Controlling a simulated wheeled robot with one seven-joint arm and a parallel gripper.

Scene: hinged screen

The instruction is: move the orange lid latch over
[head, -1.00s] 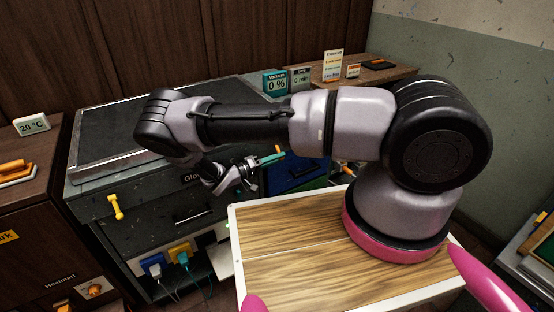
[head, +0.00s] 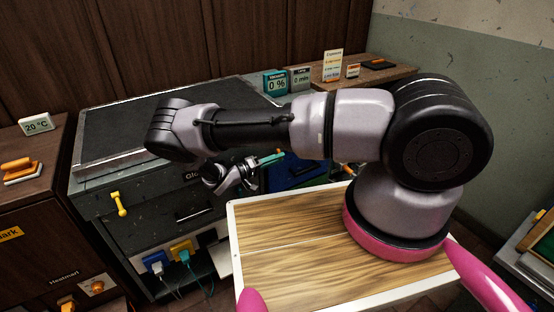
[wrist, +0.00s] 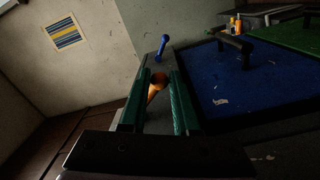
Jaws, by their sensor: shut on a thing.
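The orange lid latch (wrist: 157,86) shows in the wrist view as a short orange lever with a rounded end. It lies between the two green fingers of my gripper (wrist: 159,78), which is shut on it. In the head view my gripper (head: 270,158) is at the front of the dark cabinet, beside a blue panel (head: 292,178). The latch is mostly hidden by the fingers there. The blue panel with a black handle shows to the right of the fingers in the wrist view (wrist: 255,85).
A blue lever (wrist: 162,47) stands beyond the fingers. A yellow lever (head: 119,204) is on the cabinet front at left. My wooden-topped base is close to the cabinet. A shelf (head: 345,75) with small signs stands behind. Blue and yellow plugs with cables are below.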

